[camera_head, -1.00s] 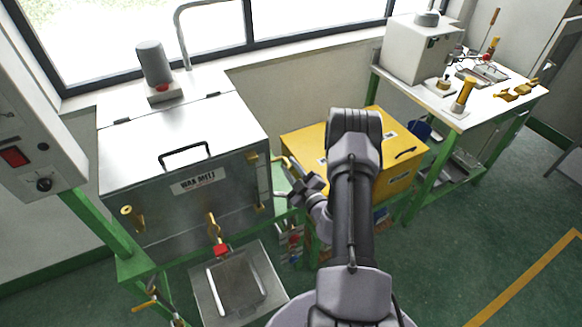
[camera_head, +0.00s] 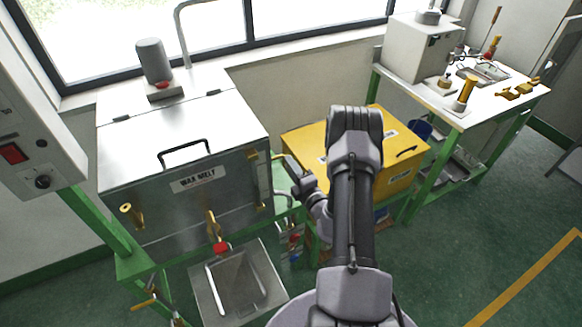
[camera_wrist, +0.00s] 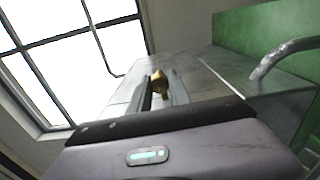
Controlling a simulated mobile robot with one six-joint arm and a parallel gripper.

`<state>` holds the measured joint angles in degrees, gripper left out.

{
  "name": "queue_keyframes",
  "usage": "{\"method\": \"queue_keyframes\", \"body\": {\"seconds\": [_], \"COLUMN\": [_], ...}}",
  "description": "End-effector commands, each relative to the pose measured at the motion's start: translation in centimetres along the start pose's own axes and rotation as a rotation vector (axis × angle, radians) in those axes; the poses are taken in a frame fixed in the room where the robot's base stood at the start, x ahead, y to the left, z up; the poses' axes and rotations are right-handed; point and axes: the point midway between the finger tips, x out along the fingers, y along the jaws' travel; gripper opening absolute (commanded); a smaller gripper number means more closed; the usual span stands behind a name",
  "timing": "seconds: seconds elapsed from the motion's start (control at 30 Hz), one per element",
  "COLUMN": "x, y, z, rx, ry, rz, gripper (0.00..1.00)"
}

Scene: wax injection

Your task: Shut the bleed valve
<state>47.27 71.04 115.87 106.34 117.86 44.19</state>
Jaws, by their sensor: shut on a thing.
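The steel wax melt tank (camera_head: 185,150) stands on the left with its lid down. At its right side, a small brass valve handle (camera_head: 278,156) sticks out; I take it for the bleed valve. My gripper (camera_head: 290,166) is at this handle, beside the tank. In the wrist view, my gripper (camera_wrist: 161,92) has its two fingers shut on the brass handle (camera_wrist: 160,80), whose end shows between them. The valve's body is hidden, and I cannot tell how far it is turned.
A brass tap with a red part (camera_head: 219,246) hangs over a steel tray (camera_head: 206,292) in front of the tank. A yellow box (camera_head: 400,178) stands close right of my gripper. A workbench (camera_head: 440,103) with tools is farther right. The floor at right is clear.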

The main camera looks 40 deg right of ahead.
Motion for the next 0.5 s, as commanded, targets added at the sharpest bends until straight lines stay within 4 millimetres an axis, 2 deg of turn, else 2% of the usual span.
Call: {"method": "queue_keyframes", "body": {"seconds": [0.23,0.5], "x": [-0.07,-0.08], "y": [-0.18,-0.19], "z": [0.00,0.00], "rx": [-0.125,-0.190], "ry": [-0.001,-0.001], "rz": [-0.003,-0.003], "gripper": [0.00,0.00]}}
